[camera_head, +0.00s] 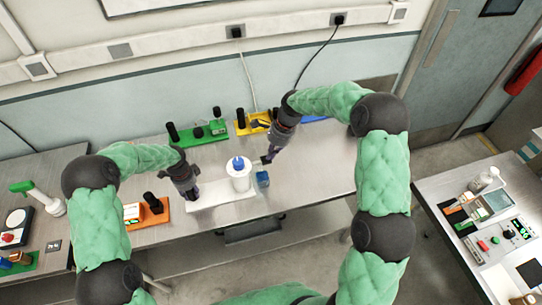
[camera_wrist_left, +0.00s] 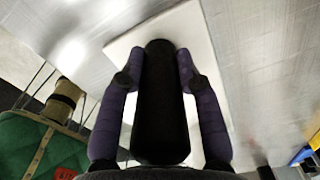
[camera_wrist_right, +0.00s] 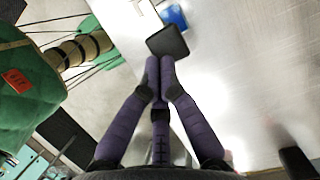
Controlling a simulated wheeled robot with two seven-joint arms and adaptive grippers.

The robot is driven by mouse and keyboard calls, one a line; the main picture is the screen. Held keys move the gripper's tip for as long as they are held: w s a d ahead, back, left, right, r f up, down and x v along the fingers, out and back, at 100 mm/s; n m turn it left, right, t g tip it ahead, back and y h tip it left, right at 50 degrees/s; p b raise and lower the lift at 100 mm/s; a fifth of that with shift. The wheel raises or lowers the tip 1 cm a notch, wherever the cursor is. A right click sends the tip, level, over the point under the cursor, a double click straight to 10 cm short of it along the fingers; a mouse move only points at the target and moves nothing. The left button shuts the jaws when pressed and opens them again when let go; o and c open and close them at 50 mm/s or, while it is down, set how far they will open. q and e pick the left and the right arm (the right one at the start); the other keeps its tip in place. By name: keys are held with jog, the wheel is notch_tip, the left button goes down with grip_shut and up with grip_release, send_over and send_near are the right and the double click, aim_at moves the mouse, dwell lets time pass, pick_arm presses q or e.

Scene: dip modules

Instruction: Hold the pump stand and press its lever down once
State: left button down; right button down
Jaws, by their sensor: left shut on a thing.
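The pump stand has a flat white base (camera_head: 222,206) on the table. A white cylinder with a blue top (camera_head: 238,165) stands on it. A black upright post (camera_wrist_left: 160,100) rises from the base in the left wrist view. My left gripper (camera_head: 193,192) is shut around this post, with purple fingers on both sides. My right gripper (camera_wrist_right: 162,64) has its fingers together and empty. Its tips are at the near edge of a square black pad (camera_wrist_right: 167,40), seemingly the lever's end. I cannot tell whether they touch it. A small blue block (camera_head: 262,179) is just right of the base.
An orange module (camera_head: 155,212) stands left of the base. Green (camera_head: 200,134) and yellow (camera_head: 252,124) modules stand behind, by the wall. The table's right part (camera_head: 325,170) is mostly clear. A side table (camera_head: 450,195) with instruments is at the right.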

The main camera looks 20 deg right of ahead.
jog(key=a+r+v, duration=0.1)
jog(key=a+v, duration=0.1)
jog(key=v, duration=1)
jog(key=shift+a, duration=0.3)
jog(key=shift+w+f, duration=0.1)
pick_arm(q)
jog(key=c, duration=0.8)
grip_release()
jog(key=shift+r+p, duration=2.05)
jog(key=shift+r, duration=1.7)
pick_arm(e)
jog(key=shift+r, duration=2)
pick_arm(q)
jog(key=shift+r, duration=0.1)
notch_tip(320, 180, up, 9)
jog(key=p, duration=0.4)
jog(key=shift+p, duration=0.4)
pick_arm(e)
notch_tip(320, 180, up, 5)
jog(key=shift+f, duration=0.1)
